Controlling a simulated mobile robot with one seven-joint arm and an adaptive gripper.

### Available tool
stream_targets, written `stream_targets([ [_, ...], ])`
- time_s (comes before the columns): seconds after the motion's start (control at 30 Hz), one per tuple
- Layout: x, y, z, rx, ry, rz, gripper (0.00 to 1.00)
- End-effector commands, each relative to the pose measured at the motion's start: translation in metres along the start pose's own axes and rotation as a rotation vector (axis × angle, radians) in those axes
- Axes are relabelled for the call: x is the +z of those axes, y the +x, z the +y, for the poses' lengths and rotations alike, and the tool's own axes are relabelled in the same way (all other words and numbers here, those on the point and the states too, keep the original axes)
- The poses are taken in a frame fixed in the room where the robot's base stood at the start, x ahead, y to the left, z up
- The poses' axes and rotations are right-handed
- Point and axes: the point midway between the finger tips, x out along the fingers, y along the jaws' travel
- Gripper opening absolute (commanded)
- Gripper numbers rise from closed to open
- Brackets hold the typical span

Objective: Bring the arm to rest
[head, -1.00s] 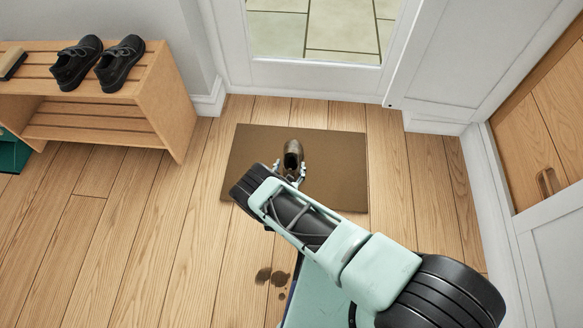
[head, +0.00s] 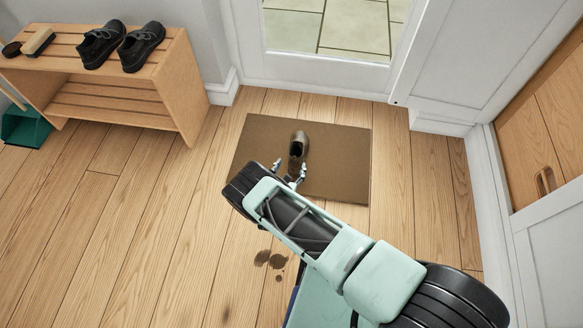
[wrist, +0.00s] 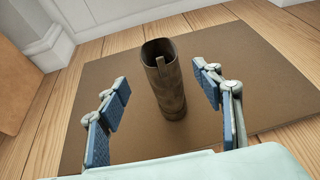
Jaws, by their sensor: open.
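My gripper (head: 290,175) is open and empty, low over the near part of the brown doormat (head: 340,160). A worn brown shoe (head: 298,148) stands on the mat just beyond the fingertips. In the wrist view the shoe (wrist: 166,85) shows its dark opening and back tab, between and beyond the two spread blue-padded fingers, with a gap on both sides. My arm reaches out from the lower right of the head view and hides the mat's near left corner.
A wooden rack (head: 125,95) at the left holds two black shoes (head: 120,45) and brushes (head: 38,42). A green dustpan (head: 24,128) is left of it. Dark stains (head: 270,259) mark the floor beside my arm. A glazed door (head: 325,65) stands behind the mat, a cabinet (head: 550,130) at right.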

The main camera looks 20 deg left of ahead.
Motion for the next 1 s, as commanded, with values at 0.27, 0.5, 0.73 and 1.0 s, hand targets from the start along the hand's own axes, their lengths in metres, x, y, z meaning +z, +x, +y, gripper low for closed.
stream_targets([
  [0.27,0.002,-0.001,0.002,-0.001,0.000,0.000,0.60],
  [0.5,0.002,-0.001,0.002,-0.001,0.001,0.000,0.60],
  [0.73,0.003,-0.001,0.002,-0.002,0.002,0.000,0.60],
  [1.0,0.086,0.013,-0.010,-0.111,0.150,-0.056,0.60],
])
